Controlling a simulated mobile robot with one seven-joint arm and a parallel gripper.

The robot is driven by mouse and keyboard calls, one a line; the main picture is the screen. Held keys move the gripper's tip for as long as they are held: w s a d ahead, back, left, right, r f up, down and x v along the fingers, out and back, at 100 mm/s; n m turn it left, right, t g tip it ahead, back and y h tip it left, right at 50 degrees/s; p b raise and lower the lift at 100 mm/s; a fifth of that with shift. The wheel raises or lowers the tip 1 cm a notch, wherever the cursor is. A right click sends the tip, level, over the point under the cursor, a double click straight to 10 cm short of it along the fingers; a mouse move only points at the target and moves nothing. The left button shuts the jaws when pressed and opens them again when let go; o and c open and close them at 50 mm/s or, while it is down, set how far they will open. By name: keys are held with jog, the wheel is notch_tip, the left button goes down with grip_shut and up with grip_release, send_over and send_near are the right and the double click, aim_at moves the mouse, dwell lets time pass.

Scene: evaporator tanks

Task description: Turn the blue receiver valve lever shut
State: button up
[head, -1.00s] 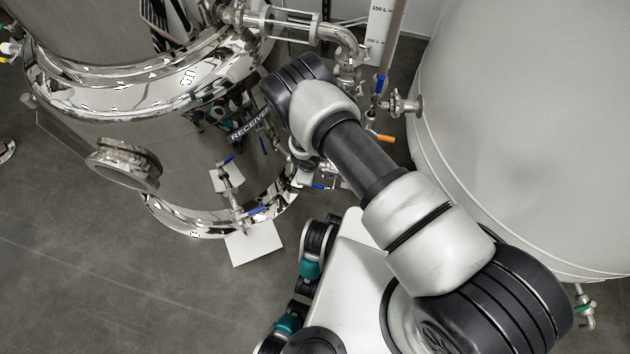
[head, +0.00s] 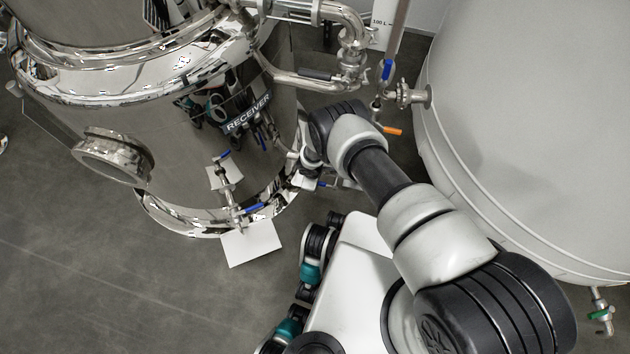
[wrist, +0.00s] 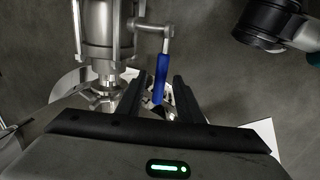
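In the wrist view a blue lever (wrist: 161,78) hangs on a thin metal arm from a steel valve body (wrist: 98,30). My gripper (wrist: 156,84) is open, one dark finger on each side of the lever's lower part. I cannot tell whether either finger touches it. In the head view the steel receiver tank (head: 100,105) stands at left, with my wrist close to its right side. A blue handle (head: 321,184) shows just below my wrist there. My fingers are hidden or too small to make out in that view.
Another blue-handled valve (head: 240,209) sits at the tank's lower front, above a white sheet (head: 251,244). A pipe valve with blue (head: 387,69) and orange (head: 392,131) handles stands to the right. A large pale tank (head: 530,130) fills the right. Open floor lies at lower left.

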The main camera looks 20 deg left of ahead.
grip_shut()
jog(key=shift+r, duration=0.15)
